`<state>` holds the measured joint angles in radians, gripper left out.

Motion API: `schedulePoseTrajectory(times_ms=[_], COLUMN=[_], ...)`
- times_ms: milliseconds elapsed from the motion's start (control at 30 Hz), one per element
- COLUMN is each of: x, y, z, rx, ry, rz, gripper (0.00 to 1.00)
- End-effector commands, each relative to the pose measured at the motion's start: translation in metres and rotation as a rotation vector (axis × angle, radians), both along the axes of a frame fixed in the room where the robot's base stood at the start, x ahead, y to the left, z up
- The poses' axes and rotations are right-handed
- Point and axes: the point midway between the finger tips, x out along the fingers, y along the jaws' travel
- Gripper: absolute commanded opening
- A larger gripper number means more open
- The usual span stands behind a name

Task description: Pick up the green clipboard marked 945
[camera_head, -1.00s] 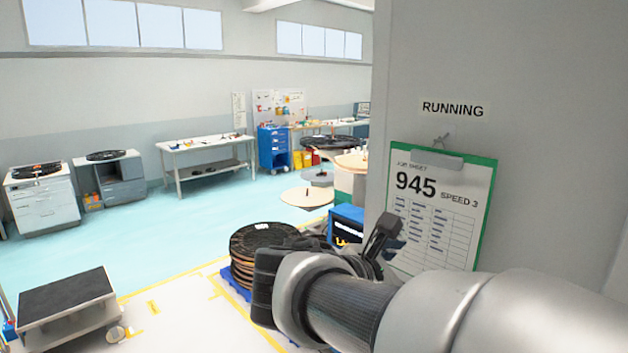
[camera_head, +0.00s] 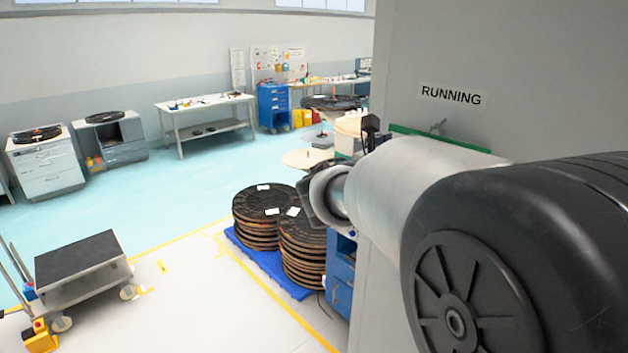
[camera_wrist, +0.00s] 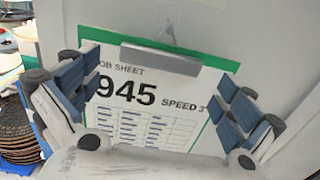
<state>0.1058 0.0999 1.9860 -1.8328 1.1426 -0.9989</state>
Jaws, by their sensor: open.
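The green clipboard (camera_wrist: 212,90) hangs on a grey wall in the wrist view, with a grey clip at its top and a white job sheet printed 945 and SPEED 3. In the head view only its green top edge (camera_head: 455,143) shows below the RUNNING label, as my arm hides the rest. My gripper (camera_wrist: 170,98) is open in the wrist view. One finger shows over the left part of the board and the other near its right edge, with the sheet in view between them. I cannot tell whether either finger touches it.
The grey wall panel (camera_head: 500,60) carries the RUNNING label (camera_head: 451,95) and a hook. Stacked dark reels (camera_head: 263,205) stand on a blue pallet (camera_head: 268,262) left of the panel. A grey cart (camera_head: 82,265) is at lower left. Blue-green floor lies open beyond.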

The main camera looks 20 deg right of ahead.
Motion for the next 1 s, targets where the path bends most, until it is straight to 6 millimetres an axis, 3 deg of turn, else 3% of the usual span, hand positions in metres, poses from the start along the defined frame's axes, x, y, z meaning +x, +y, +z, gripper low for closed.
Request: schedulePoseTrajectory(times_ms=[167,500,800,1000], x=[0.004,0.019,0.021,0.021], y=[-0.011,-0.053,-0.056,-0.056], z=[0.001,0.004,0.003,0.003], rx=[0.0,0.0,0.001,0.001], ry=[0.0,0.0,0.0,0.0], rz=[-0.001,-0.002,0.001,0.001], gripper=[1.0,1.0,1.0,0.87])
